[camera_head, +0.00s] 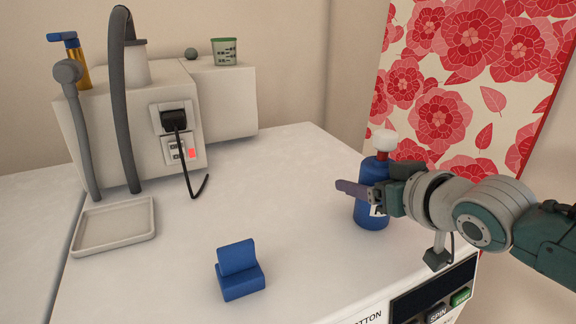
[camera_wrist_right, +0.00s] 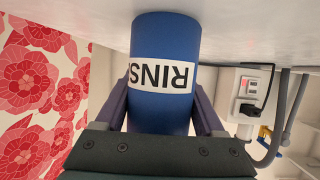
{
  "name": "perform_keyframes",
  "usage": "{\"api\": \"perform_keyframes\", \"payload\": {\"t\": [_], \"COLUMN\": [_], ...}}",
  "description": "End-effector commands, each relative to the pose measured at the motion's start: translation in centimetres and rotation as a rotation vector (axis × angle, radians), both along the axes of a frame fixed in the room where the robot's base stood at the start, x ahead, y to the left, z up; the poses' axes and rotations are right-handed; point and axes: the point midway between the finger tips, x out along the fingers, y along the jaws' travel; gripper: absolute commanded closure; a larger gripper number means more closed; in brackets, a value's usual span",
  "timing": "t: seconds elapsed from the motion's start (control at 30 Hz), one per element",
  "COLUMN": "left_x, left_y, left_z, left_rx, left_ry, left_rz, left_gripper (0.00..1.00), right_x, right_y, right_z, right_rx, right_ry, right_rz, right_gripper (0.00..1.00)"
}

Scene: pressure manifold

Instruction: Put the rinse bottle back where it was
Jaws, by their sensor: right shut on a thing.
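The rinse bottle (camera_head: 371,206) is blue with a white cap and a white label, and stands upright at the right of the white worktop. In the right wrist view the bottle (camera_wrist_right: 166,40) appears upside down, with "RINS" readable on its label. My right gripper (camera_head: 362,189) reaches in from the right and is shut on the bottle, one finger on each side of it. The bottle's base is at or very near the worktop; I cannot tell whether it touches. My left gripper is not in view.
A blue stand (camera_head: 240,272) sits at the front middle. A shallow tray (camera_head: 114,243) lies at the left. The worktop's middle is clear.

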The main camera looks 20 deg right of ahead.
Motion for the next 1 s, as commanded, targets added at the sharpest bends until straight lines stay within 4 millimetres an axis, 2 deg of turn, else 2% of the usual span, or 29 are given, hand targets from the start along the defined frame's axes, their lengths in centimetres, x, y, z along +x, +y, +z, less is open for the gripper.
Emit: {"api": "perform_keyframes", "payload": {"t": [0.27,0.3,0.5,0.83,1.0], "left_x": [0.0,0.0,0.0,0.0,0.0], "left_y": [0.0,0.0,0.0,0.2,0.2], "left_z": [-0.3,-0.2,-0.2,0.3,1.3], "left_rx": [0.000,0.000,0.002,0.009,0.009], "left_ry": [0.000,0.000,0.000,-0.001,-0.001], "left_rz": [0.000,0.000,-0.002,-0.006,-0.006], "left_gripper": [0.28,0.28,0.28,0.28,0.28], "right_x": [0.0,0.0,0.0,0.0,-2.0], "right_y": [0.0,0.0,0.0,0.0,0.0], "right_z": [-0.3,-0.2,-0.2,0.3,1.1], "right_rx": [0.000,0.000,0.000,0.000,0.000], "right_ry": [-0.001,-0.001,0.000,0.000,0.002], "right_rz": [0.000,0.000,0.000,-0.001,0.000], "right_gripper": [0.93,0.25,0.02,0.00,0.00]}}
